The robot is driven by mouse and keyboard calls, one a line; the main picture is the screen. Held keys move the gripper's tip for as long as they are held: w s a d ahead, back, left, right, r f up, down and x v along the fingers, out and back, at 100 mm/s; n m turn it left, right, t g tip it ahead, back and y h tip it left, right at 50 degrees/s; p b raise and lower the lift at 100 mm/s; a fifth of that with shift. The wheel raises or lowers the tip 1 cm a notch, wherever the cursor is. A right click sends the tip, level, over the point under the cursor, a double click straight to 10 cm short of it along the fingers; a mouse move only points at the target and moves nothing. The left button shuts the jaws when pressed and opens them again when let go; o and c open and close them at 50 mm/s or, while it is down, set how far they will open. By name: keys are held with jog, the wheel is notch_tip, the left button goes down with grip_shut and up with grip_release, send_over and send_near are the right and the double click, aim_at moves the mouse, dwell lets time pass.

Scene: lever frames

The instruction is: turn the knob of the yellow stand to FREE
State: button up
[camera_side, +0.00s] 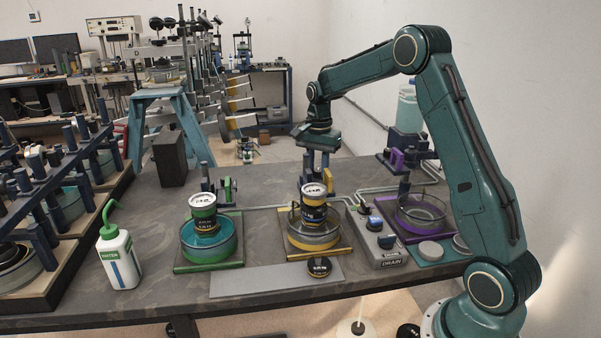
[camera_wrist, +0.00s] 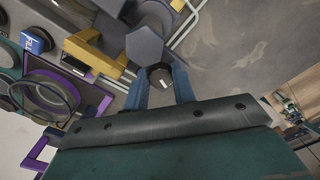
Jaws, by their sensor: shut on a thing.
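The yellow stand (camera_side: 342,250) is on the bench in the side view, with a glass dish on its base and a black can with a yellow band (camera_side: 313,208) standing over the dish. My gripper (camera_side: 317,163) points down behind the can. In the wrist view its blue fingers (camera_wrist: 160,88) are shut on a round black knob (camera_wrist: 160,76) with a short white mark. A yellow part of the stand (camera_wrist: 95,52) shows beside it. In the side view the can and fingers hide the knob. I cannot read a FREE label in either view.
A green stand (camera_side: 208,267) with its own can is left of the yellow one; a purple stand (camera_side: 440,235) is right. A control box (camera_side: 388,258) stands between yellow and purple. A white bottle (camera_side: 119,258) is at the left. A grey plate (camera_side: 245,283) lies in front.

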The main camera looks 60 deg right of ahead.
aim_at(318, 170)
jog(key=shift+n, duration=1.6)
jog(key=o, duration=0.7)
jog(key=shift+r, duration=0.15)
notch_tip(318, 170, up, 14)
jog(key=shift+f, duration=0.2)
